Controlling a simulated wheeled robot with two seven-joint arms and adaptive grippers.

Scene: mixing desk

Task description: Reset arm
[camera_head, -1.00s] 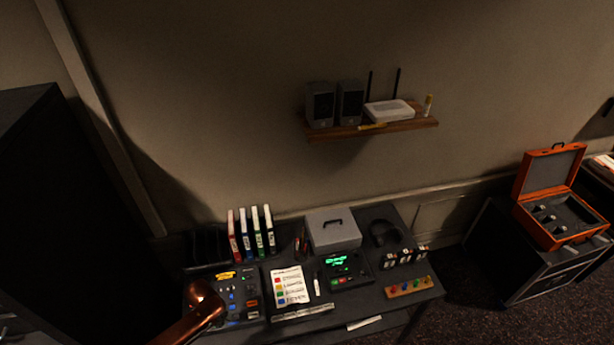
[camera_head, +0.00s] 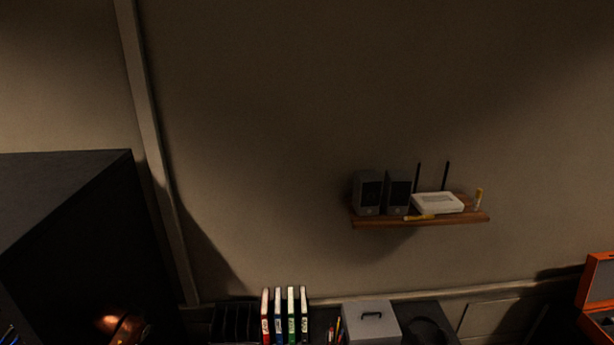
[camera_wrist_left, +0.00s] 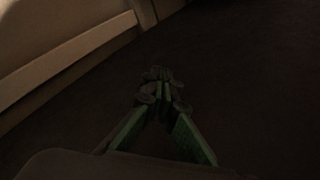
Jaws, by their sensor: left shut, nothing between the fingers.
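My left gripper (camera_wrist_left: 161,80) shows in the left wrist view, with its fingertips together and nothing between them. It hangs over a dark surface, with a pale skirting along the wall at the upper left; no object is near the fingers. In the head view only a copper-coloured link of my arm shows at the bottom left edge, and the gripper itself is out of that picture. My right gripper is in neither view.
The desk's back edge holds a black file rack (camera_head: 233,324), several coloured binders (camera_head: 290,315) and a grey box (camera_head: 371,323). A wall shelf (camera_head: 430,220) carries speakers and a white router (camera_head: 438,203). A large dark cabinet (camera_head: 80,240) stands left. An orange case (camera_head: 597,295) is at right.

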